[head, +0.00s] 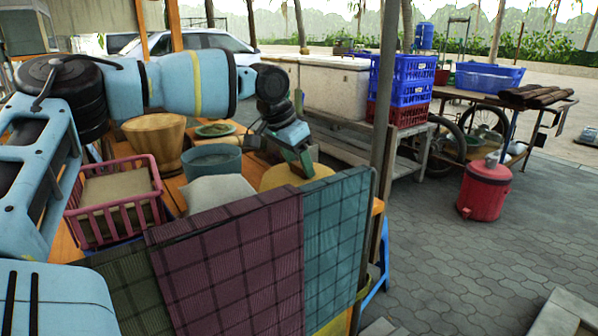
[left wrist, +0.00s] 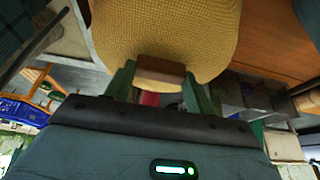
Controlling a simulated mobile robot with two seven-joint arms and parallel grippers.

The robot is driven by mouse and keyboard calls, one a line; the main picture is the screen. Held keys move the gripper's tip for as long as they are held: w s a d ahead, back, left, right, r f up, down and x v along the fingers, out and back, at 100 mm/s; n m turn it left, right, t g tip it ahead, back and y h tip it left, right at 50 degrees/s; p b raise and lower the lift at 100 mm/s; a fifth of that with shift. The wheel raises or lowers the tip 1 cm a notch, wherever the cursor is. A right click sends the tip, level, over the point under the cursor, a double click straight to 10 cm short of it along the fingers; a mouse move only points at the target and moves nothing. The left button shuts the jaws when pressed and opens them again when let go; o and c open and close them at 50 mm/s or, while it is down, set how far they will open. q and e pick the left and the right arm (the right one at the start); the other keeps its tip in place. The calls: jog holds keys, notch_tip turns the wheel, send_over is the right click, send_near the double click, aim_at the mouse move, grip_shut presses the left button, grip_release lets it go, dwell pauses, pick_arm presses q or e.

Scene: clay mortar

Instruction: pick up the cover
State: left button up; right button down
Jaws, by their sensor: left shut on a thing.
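The cover (head: 284,179) is a yellow woven round piece near the table's right end, partly behind the hanging cloths. In the left wrist view the cover (left wrist: 165,32) fills the upper middle, and its brown handle (left wrist: 160,70) sits between my fingers. My left gripper (head: 303,164) reaches down to the cover from above. In the left wrist view its green fingers (left wrist: 161,82) are shut on that handle. I cannot tell whether the cover touches the table. My right gripper is in no view.
A brown mortar (head: 155,138), a teal pot (head: 212,162), a green-topped plate (head: 215,130) and a pink basket (head: 117,203) crowd the wooden table. Checked cloths (head: 232,262) hang along its front. Blue crates (head: 400,90) and a red cooler (head: 485,188) stand to the right. Open paving lies right of the table.

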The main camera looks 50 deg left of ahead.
pick_arm(q)
jog(key=shift+r, duration=0.5)
notch_tip(320, 180, up, 17)
jog(key=p, duration=0.4)
jog(key=shift+p, duration=0.3)
